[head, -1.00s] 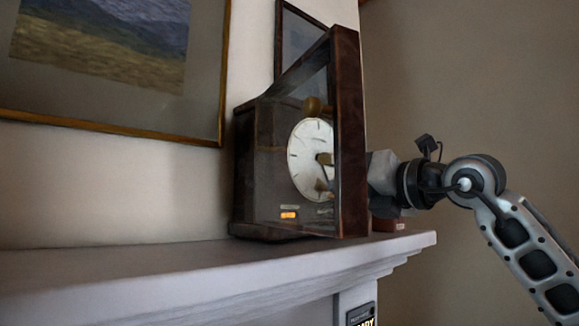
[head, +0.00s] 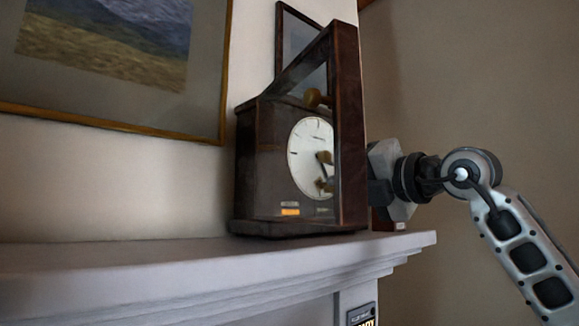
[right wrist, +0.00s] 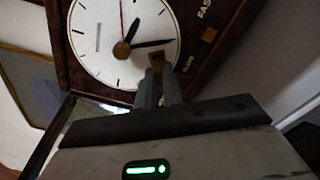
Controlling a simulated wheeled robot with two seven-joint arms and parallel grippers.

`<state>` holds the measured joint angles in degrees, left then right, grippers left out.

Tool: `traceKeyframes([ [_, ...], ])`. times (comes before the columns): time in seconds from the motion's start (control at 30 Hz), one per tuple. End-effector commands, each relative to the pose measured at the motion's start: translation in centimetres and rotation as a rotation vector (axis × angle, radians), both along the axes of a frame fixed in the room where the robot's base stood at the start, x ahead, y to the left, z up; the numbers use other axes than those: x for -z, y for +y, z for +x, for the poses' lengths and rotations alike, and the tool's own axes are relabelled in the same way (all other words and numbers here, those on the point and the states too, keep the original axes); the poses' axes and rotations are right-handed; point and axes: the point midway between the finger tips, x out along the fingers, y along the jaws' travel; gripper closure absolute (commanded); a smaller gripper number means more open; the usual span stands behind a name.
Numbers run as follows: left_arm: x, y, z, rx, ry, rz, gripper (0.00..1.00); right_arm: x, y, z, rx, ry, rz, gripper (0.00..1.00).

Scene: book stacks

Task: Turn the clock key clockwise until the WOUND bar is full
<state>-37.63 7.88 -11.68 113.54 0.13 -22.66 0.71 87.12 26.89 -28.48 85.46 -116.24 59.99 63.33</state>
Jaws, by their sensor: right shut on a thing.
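The dark wooden clock (head: 275,160) stands on the mantel shelf, its glazed door swung open towards me. Its white dial (head: 308,155) is partly hidden by the door frame. A small orange bar (head: 290,212) is lit below the dial; its label is too small to read. In the right wrist view, my right gripper (right wrist: 158,88) is shut on the small brass key (right wrist: 157,62) at the dial (right wrist: 105,62), near its lower edge. In the head view, the door hides most of the fingers of my right gripper. My left gripper is out of view.
The open door (head: 351,130) stands close beside my right wrist. The mantel shelf (head: 130,265) is bare to the left of the clock. A framed picture (head: 110,60) hangs on the wall at left. A dark plaque (head: 361,315) is below the shelf.

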Motion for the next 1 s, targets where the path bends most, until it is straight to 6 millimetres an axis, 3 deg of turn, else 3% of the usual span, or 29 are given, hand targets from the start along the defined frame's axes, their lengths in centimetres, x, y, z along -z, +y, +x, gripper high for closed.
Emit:
traceKeyframes([
  [0.17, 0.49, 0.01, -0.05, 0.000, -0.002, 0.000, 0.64, 0.41, -0.36, 0.44, 0.013, 0.111, 0.134, 1.00],
  [0.47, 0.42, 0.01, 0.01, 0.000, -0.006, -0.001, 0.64, 0.50, -0.38, 0.50, 0.014, 0.130, 0.152, 1.00],
  [0.77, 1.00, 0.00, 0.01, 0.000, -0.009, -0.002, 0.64, 0.66, -0.27, 0.57, 0.014, 0.325, 0.401, 1.00],
  [0.97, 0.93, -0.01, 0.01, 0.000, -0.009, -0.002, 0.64, 0.70, -0.26, 0.63, 0.016, 0.343, 0.419, 1.00],
  [1.0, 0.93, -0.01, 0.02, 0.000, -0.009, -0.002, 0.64, 0.72, -0.26, 0.64, 0.016, 0.344, 0.418, 0.89],
])
